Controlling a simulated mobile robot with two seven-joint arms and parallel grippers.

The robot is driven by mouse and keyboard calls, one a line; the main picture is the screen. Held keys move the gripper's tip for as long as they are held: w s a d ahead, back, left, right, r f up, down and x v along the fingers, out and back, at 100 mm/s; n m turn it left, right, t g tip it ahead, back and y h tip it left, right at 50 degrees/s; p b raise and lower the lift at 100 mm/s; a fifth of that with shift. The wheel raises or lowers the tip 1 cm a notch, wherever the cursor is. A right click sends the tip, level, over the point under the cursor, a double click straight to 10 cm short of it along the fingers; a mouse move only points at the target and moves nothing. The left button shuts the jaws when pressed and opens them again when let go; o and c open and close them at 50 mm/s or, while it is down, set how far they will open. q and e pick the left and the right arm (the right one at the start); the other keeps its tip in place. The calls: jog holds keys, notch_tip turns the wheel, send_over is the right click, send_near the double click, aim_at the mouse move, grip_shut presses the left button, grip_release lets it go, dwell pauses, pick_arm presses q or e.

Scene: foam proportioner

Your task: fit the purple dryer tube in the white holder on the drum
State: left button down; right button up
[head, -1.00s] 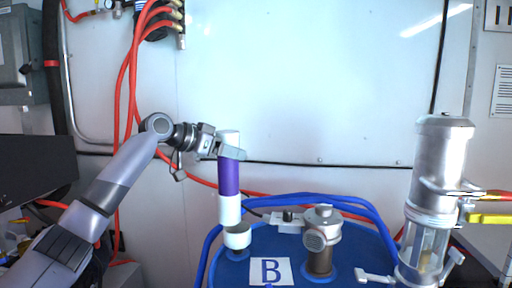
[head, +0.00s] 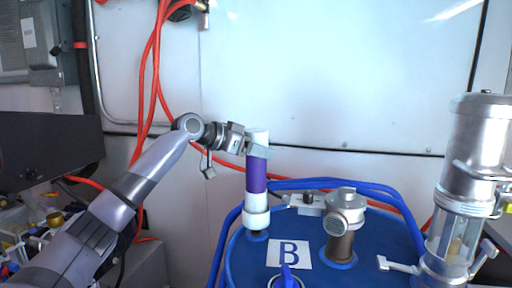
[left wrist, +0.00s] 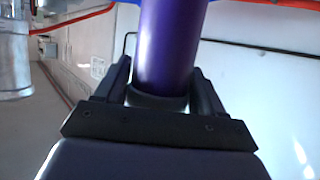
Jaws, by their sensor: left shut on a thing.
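The dryer tube has a purple middle (head: 256,175) and white ends. It stands close to upright at the left side of the blue drum. My left gripper (head: 258,148) is shut on the tube near its top, coming in from the left. In the left wrist view the purple tube (left wrist: 168,45) runs between the fingers of the left gripper (left wrist: 163,85). The white holder (head: 256,220) is on the drum directly below the tube. The tube's lower white end meets the holder in line with it; how deep it sits is hard to tell. My right gripper is not in view.
The blue drum (head: 300,265) carries a label B (head: 289,254), a brown and metal fitting (head: 343,225) and blue hoses (head: 370,190). A metal cylinder (head: 475,150) stands at the right. Red hoses (head: 155,80) hang at the left, behind my arm.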

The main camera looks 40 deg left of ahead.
pick_arm(q)
jog(key=shift+p, duration=0.4)
dwell(1.3)
jog(key=shift+f+b, duration=0.45)
jog(key=shift+f, duration=0.1)
jog(key=shift+c, duration=1.9)
grip_release()
jog(key=shift+f, duration=0.1)
jog(key=shift+s, duration=0.15)
jog(key=b+v, duration=0.5)
jog(key=v, duration=0.5)
jog(key=shift+s+r, duration=0.25)
jog(key=shift+s, duration=0.05)
